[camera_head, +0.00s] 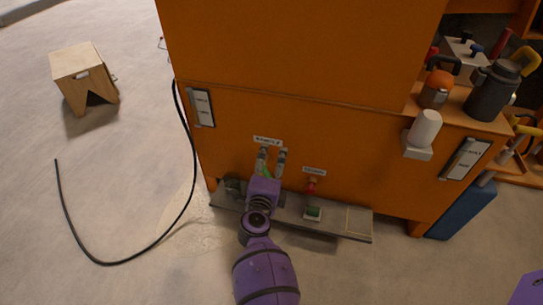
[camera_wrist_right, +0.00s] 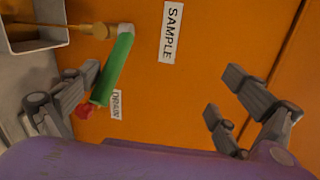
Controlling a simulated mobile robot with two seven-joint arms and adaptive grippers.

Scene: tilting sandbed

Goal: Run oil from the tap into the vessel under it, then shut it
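The tap has a brass body (camera_wrist_right: 92,29) and a long green lever (camera_wrist_right: 112,68), on the orange wall beside the SAMPLE label (camera_wrist_right: 172,32). In the head view, a bit of green lever (camera_head: 266,172) shows between my fingers. A grey metal vessel (camera_wrist_right: 38,46) with an open square mouth is by the brass spout, partly cut off by the wrist view's edge. I cannot see oil running. My right gripper (camera_head: 272,160) is open in front of the tap; in the wrist view (camera_wrist_right: 160,98) the lever lies nearest its left fingers. Contact is unclear. My left gripper is out of view.
A second tap with a red handle (camera_head: 311,186) stands to the right, above a green-topped item (camera_head: 313,212). A grey shelf (camera_head: 345,232) runs along the cabinet's foot. A black hose (camera_head: 150,249) lies on the floor at left. Jars and tools crowd the right ledge.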

